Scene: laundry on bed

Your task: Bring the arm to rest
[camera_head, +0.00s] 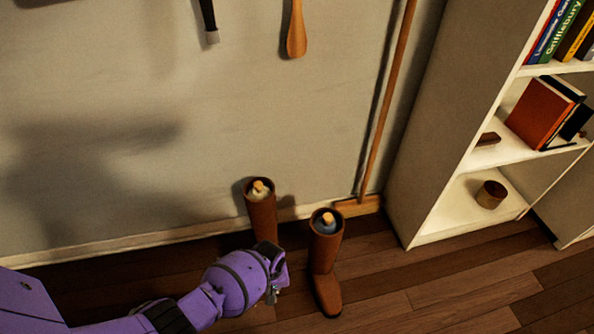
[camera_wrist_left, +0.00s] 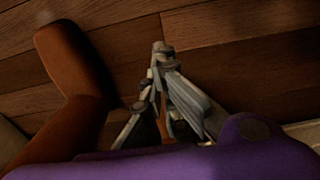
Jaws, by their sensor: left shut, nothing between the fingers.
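My left arm (camera_head: 230,283) is purple and comes in from the lower left in the head view. Its left gripper (camera_head: 272,294) points down at the floor in front of the left boot, and the wrist hides that boot's lower part. In the left wrist view the fingers of the gripper (camera_wrist_left: 163,50) are together with nothing between them, over the wooden floor. My right gripper is not in view.
Two brown boots, the left one (camera_head: 262,212) and the right one (camera_head: 324,262), stand near the wall. A boot (camera_wrist_left: 75,70) is close beside the gripper. A broom (camera_head: 385,110) leans on the wall. A white bookshelf (camera_head: 440,150) stands at right. Bare floor (camera_head: 430,300) lies at lower right.

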